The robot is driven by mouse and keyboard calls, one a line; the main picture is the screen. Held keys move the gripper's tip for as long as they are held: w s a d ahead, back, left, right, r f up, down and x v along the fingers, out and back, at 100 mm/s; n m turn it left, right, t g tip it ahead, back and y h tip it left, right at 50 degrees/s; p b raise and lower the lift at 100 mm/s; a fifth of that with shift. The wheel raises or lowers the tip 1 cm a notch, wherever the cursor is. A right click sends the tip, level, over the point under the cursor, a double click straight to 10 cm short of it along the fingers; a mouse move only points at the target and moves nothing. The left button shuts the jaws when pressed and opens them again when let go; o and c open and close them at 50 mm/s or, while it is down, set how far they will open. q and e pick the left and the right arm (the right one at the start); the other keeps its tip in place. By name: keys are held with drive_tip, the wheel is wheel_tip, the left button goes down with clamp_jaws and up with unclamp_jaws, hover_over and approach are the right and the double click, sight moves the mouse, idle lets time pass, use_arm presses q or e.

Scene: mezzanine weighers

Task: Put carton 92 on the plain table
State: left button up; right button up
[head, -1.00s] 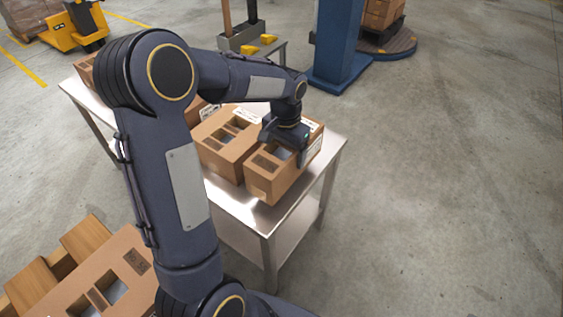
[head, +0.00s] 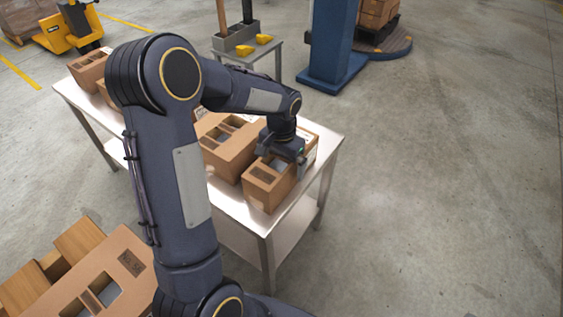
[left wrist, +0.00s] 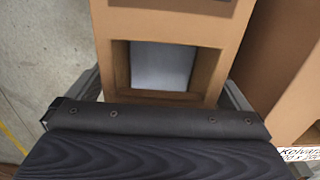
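A brown carton (head: 262,192) with cut-out openings stands at the near right end of a steel table (head: 235,206). My left gripper (head: 281,158) is over it, pointing down, its fingers apart on either side. The left wrist view shows the carton (left wrist: 222,20) between the two fingers (left wrist: 165,90), with a pale thing inside its opening. Firm contact is not clear. I cannot read a number on any carton, so I cannot tell which is carton 92. I cannot tell which surface is the plain table. My right gripper is out of view.
Another carton (head: 232,165) stands close on the left, and more (head: 88,70) stand at the table's far end. A carton (head: 120,255) lies near wooden blocks (head: 80,240) at lower left. A blue column (head: 333,45) stands behind. The floor at right is clear.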

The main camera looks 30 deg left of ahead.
use_arm(q)
drive_tip(key=shift+r, duration=0.2)
wheel_tip(320, 180, up, 11)
drive_tip(key=p, duration=0.2)
drive_tip(key=shift+f+p, duration=0.2)
drive_tip(key=shift+p, duration=0.1)
drive_tip(key=shift+r, duration=0.65)
drive_tip(key=s+d+r+n+t+h, duration=0.1)
drive_tip(key=s+d, duration=0.3)
drive_tip(key=s, duration=0.7)
drive_tip(key=s+d+r+n+t+h, duration=0.1)
drive_tip(key=s+d+t, duration=0.3)
drive_tip(key=s, duration=0.7)
drive_tip(key=shift+r+n+t+h, duration=0.3)
drive_tip(key=shift+n+h, duration=0.1)
drive_tip(key=shift+h, duration=0.5)
drive_tip(key=shift+s, duration=0.1)
